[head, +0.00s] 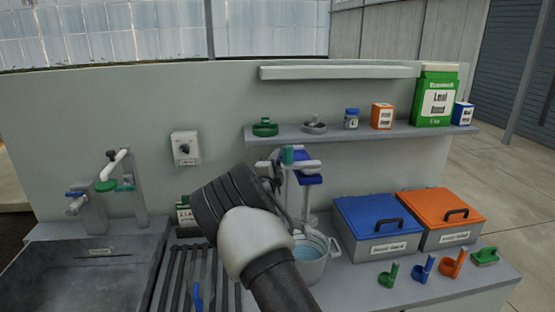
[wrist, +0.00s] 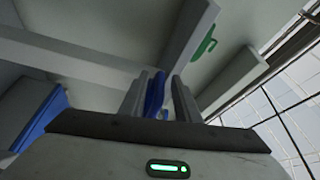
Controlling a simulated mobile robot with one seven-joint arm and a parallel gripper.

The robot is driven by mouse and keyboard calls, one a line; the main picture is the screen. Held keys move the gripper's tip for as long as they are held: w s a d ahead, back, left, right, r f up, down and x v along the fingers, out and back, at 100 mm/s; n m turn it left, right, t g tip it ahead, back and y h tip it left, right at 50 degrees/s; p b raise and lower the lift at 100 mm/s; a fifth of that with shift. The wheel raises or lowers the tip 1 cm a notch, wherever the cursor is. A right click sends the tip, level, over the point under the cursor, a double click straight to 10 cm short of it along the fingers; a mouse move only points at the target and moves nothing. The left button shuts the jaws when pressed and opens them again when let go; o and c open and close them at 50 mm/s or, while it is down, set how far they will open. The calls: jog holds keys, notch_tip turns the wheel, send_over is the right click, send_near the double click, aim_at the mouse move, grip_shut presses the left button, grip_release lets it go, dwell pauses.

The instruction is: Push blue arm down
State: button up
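In the head view a grey dispenser-like fitting with blue parts (head: 308,180) stands behind my arm, above a bucket. In the wrist view a narrow blue piece (wrist: 155,92), which looks like the blue arm, shows between the two fingers of my gripper (wrist: 160,97). The fingers stand apart, with a gap at least on the right side of the blue piece. I cannot tell whether either finger touches it. A larger blue part (wrist: 42,112) shows at the left of the wrist view. In the head view my wrist hides part of the fitting and most of the fingers.
A bucket (head: 312,262) of bluish liquid stands below the fitting. A blue-lidded box (head: 378,222) and an orange-lidded box (head: 440,212) stand to the right. A shelf (head: 360,133) with containers is above. A sink (head: 80,275) is at the left.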

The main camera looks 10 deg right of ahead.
jog(key=shift+w, duration=0.15)
jog(key=shift+c, duration=0.5)
grip_shut()
notch_tip(320, 180, down, 17)
jog(key=b, duration=2)
jog(key=shift+f, duration=0.2)
jog(key=shift+o, duration=0.5)
grip_release()
